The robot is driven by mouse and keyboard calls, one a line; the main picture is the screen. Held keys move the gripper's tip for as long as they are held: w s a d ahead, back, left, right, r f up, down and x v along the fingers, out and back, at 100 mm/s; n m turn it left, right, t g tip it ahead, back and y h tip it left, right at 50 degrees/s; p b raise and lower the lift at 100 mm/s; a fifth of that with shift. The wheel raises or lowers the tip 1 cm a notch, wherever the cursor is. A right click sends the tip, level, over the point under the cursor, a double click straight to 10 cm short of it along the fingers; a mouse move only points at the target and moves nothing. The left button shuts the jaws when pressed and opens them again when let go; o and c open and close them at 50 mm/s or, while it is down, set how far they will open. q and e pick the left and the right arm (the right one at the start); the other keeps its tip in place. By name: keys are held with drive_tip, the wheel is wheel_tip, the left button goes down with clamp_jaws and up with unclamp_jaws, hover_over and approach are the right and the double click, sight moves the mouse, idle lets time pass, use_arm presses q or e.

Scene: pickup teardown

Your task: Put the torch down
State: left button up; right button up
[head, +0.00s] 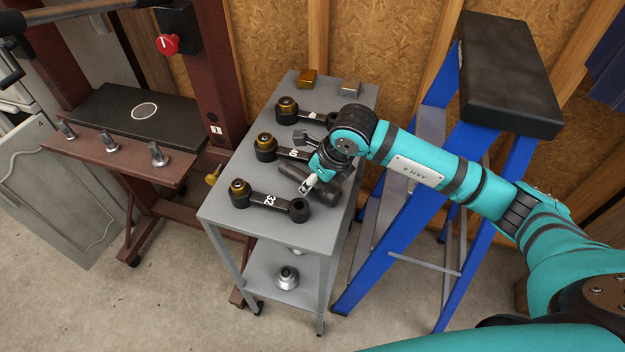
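The torch (329,193) is a dark cylinder with a wider head. It lies level at or just above the top of the grey cart (222,205), near its right edge. I cannot tell if it touches the surface. My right gripper (309,184) comes down over the torch's middle. One light-tipped finger shows on the near side, and the other is hidden, so whether it is shut on the torch is unclear. My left gripper is not in view.
Several black numbered wrenches with brass sockets (265,198) lie left of the torch. A brass block (307,78) and a silver block (350,88) sit at the cart's back. A blue stepladder (372,270) stands right, and a dark red press (215,70) left.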

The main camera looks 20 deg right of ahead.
drive_tip(key=shift+f, duration=0.1)
clamp_jaws()
idle(0.3)
